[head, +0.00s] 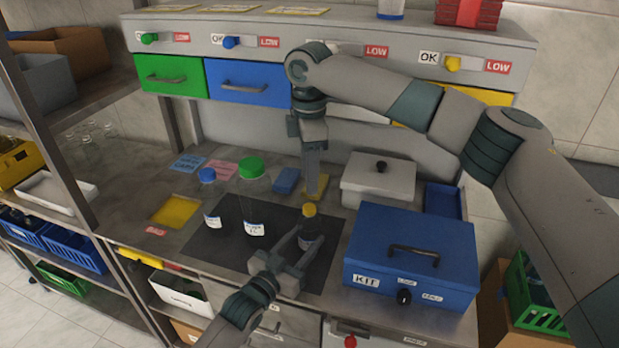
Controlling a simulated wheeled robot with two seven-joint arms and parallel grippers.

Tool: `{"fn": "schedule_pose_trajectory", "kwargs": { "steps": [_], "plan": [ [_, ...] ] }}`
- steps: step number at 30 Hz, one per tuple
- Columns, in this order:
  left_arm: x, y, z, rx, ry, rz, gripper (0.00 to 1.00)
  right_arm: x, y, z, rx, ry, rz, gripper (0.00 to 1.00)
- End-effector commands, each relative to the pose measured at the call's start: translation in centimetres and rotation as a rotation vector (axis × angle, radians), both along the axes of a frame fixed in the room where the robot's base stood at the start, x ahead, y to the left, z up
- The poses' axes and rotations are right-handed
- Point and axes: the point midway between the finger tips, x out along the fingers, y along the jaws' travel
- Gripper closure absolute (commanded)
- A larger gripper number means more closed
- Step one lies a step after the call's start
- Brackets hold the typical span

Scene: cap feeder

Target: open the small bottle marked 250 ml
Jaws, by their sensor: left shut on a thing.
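A small dark bottle (314,228) with a yellow cap (309,210) stands upright on the dark mat (208,244). My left gripper (309,241) is shut on its body from the front. The cap is on the bottle and clear of both grippers. A clear bottle with a blue cap (207,175) and a larger clear one with a green cap (251,167) stand to the left. Their labels, like the dark bottle's, are too small to read surely. My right gripper (315,186) points down behind the dark bottle, over a yellow pad (323,193); its finger gap is unclear.
A blue kit box (410,245) stands close to the right of the mat, with a lidded grey box (378,182) behind it. A blue block (286,180) lies left of my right gripper. Green (170,77) and blue (250,84) drawers hang above at the back.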

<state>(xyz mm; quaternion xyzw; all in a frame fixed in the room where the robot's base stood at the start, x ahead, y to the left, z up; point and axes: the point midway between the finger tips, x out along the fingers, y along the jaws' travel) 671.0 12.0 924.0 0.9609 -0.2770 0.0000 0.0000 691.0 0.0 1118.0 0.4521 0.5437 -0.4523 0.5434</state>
Motion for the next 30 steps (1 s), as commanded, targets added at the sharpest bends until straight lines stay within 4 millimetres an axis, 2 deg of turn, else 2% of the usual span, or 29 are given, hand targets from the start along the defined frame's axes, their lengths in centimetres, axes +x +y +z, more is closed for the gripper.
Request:
{"fn": "schedule_pose_trajectory", "kwargs": {
  "steps": [30],
  "plan": [
    [0.01,0.01,-0.02,0.0,0.0,0.0,1.0,-0.01,0.04,-0.01,0.0,0.0,-1.568,0.61]
  ]
}}
